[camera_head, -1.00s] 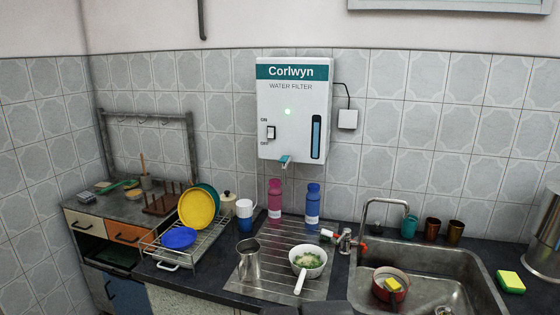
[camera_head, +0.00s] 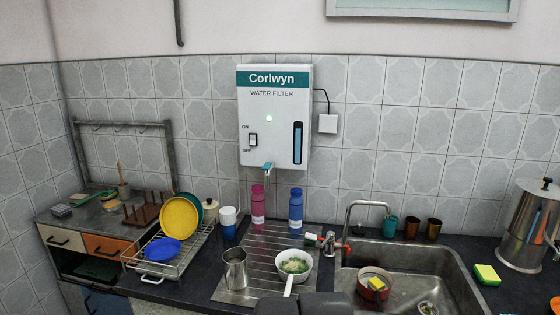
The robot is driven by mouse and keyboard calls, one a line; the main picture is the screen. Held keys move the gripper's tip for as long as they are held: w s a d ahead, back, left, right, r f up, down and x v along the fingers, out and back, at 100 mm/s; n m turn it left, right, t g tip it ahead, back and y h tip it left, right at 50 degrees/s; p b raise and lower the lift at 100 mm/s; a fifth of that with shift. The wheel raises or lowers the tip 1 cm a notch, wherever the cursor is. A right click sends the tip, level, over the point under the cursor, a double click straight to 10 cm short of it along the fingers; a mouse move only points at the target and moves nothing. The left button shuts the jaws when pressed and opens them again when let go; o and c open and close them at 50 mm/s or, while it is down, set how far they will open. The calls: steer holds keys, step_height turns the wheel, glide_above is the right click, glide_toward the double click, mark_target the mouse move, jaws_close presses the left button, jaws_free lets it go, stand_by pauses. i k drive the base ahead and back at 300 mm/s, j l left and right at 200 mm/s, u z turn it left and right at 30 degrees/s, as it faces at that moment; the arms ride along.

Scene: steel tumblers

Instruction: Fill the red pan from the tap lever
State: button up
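The red pan (camera_head: 366,293) sits in the sink basin, below and to the right of the tap. A yellow and red sponge (camera_head: 377,283) lies in it. The tap (camera_head: 348,222) is a steel gooseneck at the sink's left back, its spout curving right. Red and green coloured parts, with a lever-like red piece (camera_head: 338,246), are at its base; their setting is too small to tell. A dark part of my arm shows at the bottom middle edge. My gripper's fingers are not in view.
The ribbed drainboard (camera_head: 235,290) holds a steel tumbler (camera_head: 235,268), a white pan of greens (camera_head: 294,265), and pink (camera_head: 257,208) and blue (camera_head: 296,211) bottles. A dish rack (camera_head: 165,268) is left. A steel urn (camera_head: 528,225) and sponge (camera_head: 487,275) stand right.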

mark_target(331, 234)
steer(key=i+l, duration=0.15)
steer(key=i, duration=0.3)
steer(key=i+l, duration=0.2)
steer(key=i, duration=0.2)
